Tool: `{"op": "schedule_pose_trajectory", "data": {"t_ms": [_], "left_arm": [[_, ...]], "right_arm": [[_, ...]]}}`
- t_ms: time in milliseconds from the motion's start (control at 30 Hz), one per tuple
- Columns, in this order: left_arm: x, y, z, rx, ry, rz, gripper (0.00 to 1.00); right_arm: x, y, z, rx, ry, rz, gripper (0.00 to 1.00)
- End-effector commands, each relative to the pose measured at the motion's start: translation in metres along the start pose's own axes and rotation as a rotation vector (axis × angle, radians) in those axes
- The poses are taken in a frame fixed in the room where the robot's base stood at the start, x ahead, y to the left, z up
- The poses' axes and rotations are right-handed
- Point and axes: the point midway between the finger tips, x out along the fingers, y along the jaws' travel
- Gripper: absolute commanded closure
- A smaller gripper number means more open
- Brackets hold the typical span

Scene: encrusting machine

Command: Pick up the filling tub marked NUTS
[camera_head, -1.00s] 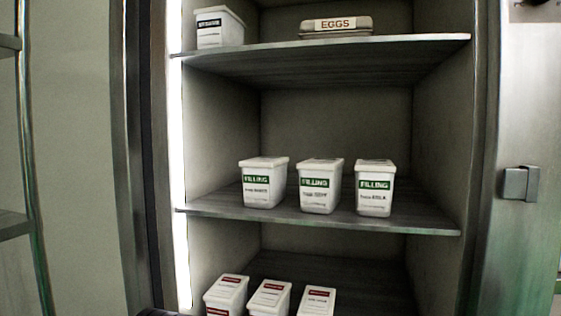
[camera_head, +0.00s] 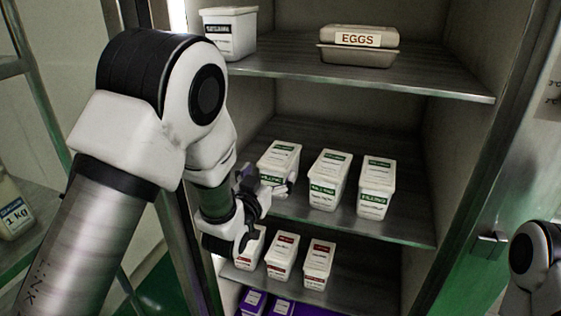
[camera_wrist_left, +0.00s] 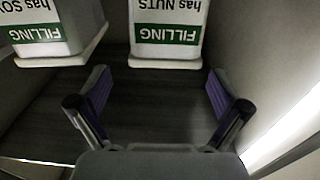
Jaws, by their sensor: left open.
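The white filling tub marked NUTS (camera_head: 281,157) with a green label is the leftmost of three on the middle shelf. In the left wrist view the NUTS tub (camera_wrist_left: 168,22) appears upside down, straight ahead between the lines of the two fingers. My left gripper (camera_head: 270,186) is at the front of this tub, partly covering its lower part. The left wrist view shows my left gripper (camera_wrist_left: 160,88) open and empty, with a small gap to the tub. My right gripper is not in view.
A second filling tub, marked SOY (camera_wrist_left: 45,25), stands close beside the NUTS tub; it is the middle one (camera_head: 328,178) in the head view. A third tub (camera_head: 376,187) stands right of it. Lidded tubs (camera_head: 282,256) with red labels are below. An egg carton (camera_head: 358,45) is above.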

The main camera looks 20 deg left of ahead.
Motion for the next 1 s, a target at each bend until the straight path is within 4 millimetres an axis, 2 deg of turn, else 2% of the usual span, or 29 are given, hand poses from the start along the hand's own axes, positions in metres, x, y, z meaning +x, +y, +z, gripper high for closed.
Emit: {"op": "schedule_pose_trajectory", "data": {"t_ms": [300,400,633,667,800,900,1000], "left_arm": [[0.050,-0.005,-0.005,-0.001,-0.003,-0.002,0.00],[0.064,-0.005,-0.002,-0.001,-0.004,-0.001,0.00],[0.068,-0.005,0.000,0.000,-0.004,-0.001,0.00],[0.068,-0.005,0.000,0.000,-0.004,-0.001,0.07],[0.068,-0.005,0.000,0.000,-0.005,-0.001,0.57],[0.068,-0.005,0.000,0.000,-0.005,-0.001,0.87],[0.069,-0.005,-0.002,0.000,0.001,-0.001,0.87]], "right_arm": [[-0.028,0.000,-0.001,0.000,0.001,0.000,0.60],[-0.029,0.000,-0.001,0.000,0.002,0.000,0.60],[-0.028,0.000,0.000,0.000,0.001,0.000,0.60],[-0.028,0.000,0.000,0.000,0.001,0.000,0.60],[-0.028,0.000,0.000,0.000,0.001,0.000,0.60],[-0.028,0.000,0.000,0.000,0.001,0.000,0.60],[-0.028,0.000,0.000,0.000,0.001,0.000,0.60]]}}
